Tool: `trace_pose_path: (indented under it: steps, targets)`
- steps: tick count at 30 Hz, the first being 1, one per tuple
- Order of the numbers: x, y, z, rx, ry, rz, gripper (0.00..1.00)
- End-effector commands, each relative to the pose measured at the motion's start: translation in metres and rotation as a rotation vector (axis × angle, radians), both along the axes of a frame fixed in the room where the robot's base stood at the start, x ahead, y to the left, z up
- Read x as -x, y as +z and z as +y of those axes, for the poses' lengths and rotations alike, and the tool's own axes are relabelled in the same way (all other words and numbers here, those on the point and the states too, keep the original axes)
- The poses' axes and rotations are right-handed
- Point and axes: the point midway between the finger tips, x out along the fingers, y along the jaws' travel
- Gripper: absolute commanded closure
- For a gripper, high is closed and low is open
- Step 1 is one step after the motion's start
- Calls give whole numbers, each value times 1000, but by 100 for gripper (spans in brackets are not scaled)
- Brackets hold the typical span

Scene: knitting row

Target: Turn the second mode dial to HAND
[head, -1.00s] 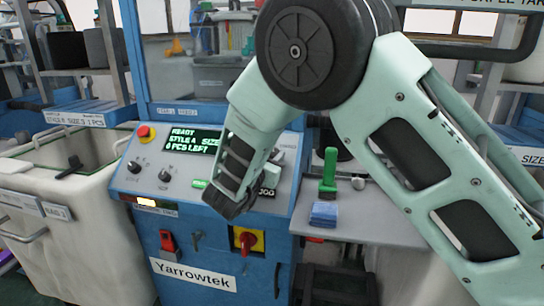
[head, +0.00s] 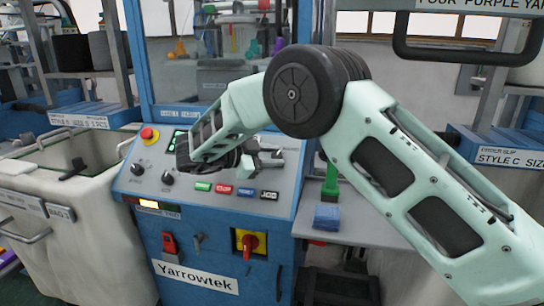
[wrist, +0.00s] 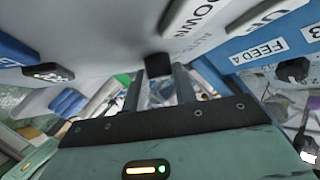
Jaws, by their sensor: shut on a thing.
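My gripper (head: 272,158) is over the upper right part of the sloped grey control panel (head: 225,173). In the wrist view its two fingers (wrist: 159,80) are shut on a small black dial (wrist: 158,65) on the grey panel face. The head view does not show this dial, as my gripper and wrist cover it. A plate lettered DOWN (wrist: 195,17) is close by; I cannot read HAND or the dial's setting. Two other black dials, one (head: 137,168) and a second (head: 168,178), are on the left of the panel, clear of my gripper.
Several push buttons, including a black JOG one (head: 269,195), line the panel's lower edge. A red stop button (head: 148,134) is at upper left. A white bin (head: 70,220) stands left.

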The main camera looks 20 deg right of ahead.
Motion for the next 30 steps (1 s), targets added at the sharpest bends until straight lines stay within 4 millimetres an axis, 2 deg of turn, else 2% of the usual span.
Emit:
trace_pose_path:
  steps: [9, 23, 24, 26, 30]
  targets:
    - [-1, 1, 0, -52, -76, -31, 95]
    - [-1, 1, 0, -58, -86, -36, 95]
    - [-1, 1, 0, -58, -86, -36, 67]
    - [-1, 1, 0, -58, -85, -35, 51]
    - [-1, 1, 0, -58, -85, -35, 51]
